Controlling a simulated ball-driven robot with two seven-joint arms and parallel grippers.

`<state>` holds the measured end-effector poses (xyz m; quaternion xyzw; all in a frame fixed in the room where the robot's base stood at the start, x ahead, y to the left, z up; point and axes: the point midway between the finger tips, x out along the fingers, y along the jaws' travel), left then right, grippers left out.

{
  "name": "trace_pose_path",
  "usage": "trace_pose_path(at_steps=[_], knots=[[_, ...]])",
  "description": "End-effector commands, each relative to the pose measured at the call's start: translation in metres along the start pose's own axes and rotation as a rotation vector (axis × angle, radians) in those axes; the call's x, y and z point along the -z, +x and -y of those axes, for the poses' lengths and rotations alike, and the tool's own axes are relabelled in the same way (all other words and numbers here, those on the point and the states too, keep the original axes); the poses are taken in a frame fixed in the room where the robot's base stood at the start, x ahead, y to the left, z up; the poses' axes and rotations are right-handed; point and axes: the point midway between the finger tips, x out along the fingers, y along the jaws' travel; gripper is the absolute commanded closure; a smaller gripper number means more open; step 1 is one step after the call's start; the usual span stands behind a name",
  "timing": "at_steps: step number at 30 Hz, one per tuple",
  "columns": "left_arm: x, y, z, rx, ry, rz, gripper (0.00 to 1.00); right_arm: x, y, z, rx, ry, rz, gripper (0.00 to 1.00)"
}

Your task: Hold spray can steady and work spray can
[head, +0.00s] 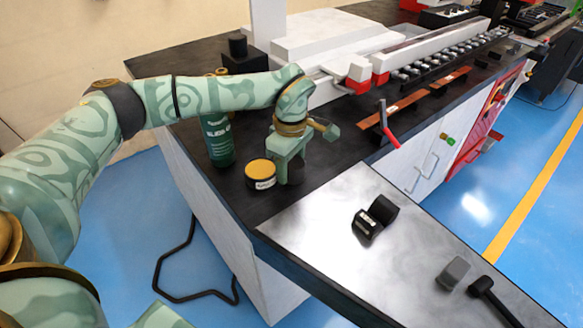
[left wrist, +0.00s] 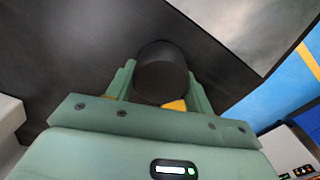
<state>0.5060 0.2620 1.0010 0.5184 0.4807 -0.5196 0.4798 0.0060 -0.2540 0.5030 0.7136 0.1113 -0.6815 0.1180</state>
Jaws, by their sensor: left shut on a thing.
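A green spray can (head: 218,142) with white lettering stands upright on the black bench top, partly hidden behind my left forearm. My left gripper (head: 284,172) points down at the bench, to the right of the spray can and apart from it. It is shut on a black round thing (head: 297,173), which shows between the fingers in the left wrist view (left wrist: 162,72). The spray can is not seen in the left wrist view. My right gripper is not in view.
A yellow-lidded tin (head: 261,172) stands just left of my left gripper. A bending tool with a red handle (head: 390,137) is to the right. A black tape roll (head: 375,215) lies on the grey metal sheet (head: 320,232). Copper bars (head: 405,103) lie farther back.

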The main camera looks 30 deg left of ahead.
Motion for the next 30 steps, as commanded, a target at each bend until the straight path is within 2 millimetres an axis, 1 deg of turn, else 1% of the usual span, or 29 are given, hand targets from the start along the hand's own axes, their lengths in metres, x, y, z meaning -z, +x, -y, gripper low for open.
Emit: trace_pose_path(at_steps=[1,8,11,12,14,15,22,24,26,29,30], knots=[[0.000,0.008,0.000,0.001,0.000,0.001,0.75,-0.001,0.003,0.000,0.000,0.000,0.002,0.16],[0.000,0.006,0.000,-0.002,0.000,0.000,0.75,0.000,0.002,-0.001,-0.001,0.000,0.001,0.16],[0.000,0.009,0.000,-0.002,0.000,0.000,0.75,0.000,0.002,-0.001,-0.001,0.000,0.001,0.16],[0.000,0.009,0.000,-0.002,0.000,0.000,0.45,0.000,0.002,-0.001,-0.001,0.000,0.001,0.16],[0.000,0.009,0.000,-0.002,0.000,0.000,0.29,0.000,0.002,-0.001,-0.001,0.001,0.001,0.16],[0.000,0.009,0.000,-0.002,0.000,0.000,0.26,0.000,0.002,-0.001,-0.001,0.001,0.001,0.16],[0.000,0.009,0.000,-0.002,0.000,0.000,0.26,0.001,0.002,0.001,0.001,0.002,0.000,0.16],[0.000,0.006,0.000,-0.003,0.000,0.001,0.26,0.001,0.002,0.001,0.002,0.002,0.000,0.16],[0.000,-0.001,-0.001,-0.004,0.000,0.000,0.26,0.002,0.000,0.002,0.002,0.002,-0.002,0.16],[0.000,-0.020,-0.001,-0.006,0.000,0.000,0.26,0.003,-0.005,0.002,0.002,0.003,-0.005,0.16],[0.000,-0.030,-0.001,-0.008,0.001,0.000,0.26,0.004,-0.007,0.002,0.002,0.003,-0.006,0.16]])
